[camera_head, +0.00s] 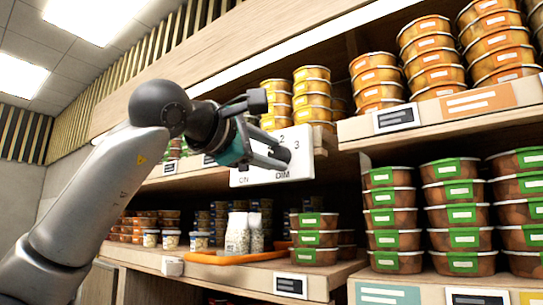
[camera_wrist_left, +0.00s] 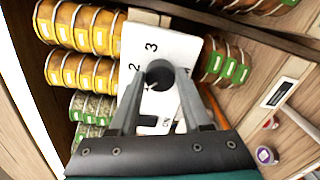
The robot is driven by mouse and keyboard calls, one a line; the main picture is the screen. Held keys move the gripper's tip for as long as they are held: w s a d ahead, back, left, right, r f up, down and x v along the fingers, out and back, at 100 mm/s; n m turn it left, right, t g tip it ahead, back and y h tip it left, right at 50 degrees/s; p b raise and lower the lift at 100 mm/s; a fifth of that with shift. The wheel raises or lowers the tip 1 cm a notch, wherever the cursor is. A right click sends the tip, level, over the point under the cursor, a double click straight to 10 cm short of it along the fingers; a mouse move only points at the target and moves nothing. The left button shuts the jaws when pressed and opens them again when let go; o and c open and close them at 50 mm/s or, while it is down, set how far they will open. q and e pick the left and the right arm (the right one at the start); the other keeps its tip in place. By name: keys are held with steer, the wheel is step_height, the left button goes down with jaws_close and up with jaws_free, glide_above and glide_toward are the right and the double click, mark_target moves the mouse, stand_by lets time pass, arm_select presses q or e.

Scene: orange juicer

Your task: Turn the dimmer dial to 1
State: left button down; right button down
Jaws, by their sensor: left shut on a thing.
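The white dimmer panel (camera_head: 305,168) is fixed at the shelf edge in the head view, with "2", "3" and "DIM" legible. It also shows in the left wrist view (camera_wrist_left: 180,48), with "2" and "3" visible beyond the dial. The dark round dimmer dial (camera_wrist_left: 160,74) sits between the fingers of my left gripper (camera_wrist_left: 161,80). The gripper is shut on the dial. In the head view my left gripper (camera_head: 276,152) covers the dial and part of the panel. The "1" mark and the dial's pointer cannot be made out. My right gripper is not in view.
Shelves hold stacked yellow tubs (camera_head: 311,92) behind the panel and green-labelled tubs (camera_head: 460,210) to the right. White bottles (camera_head: 238,232) and an orange tray (camera_head: 232,258) stand on the lower shelf below the gripper.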

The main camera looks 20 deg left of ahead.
arm_select(q)
steer(key=shift+n, duration=1.1)
steer(key=shift+c, duration=1.8)
jaws_free()
steer(key=shift+b, duration=0.3)
steer(key=b+v, duration=0.4)
steer(key=v, duration=1.1)
steer(key=shift+s, duration=0.15)
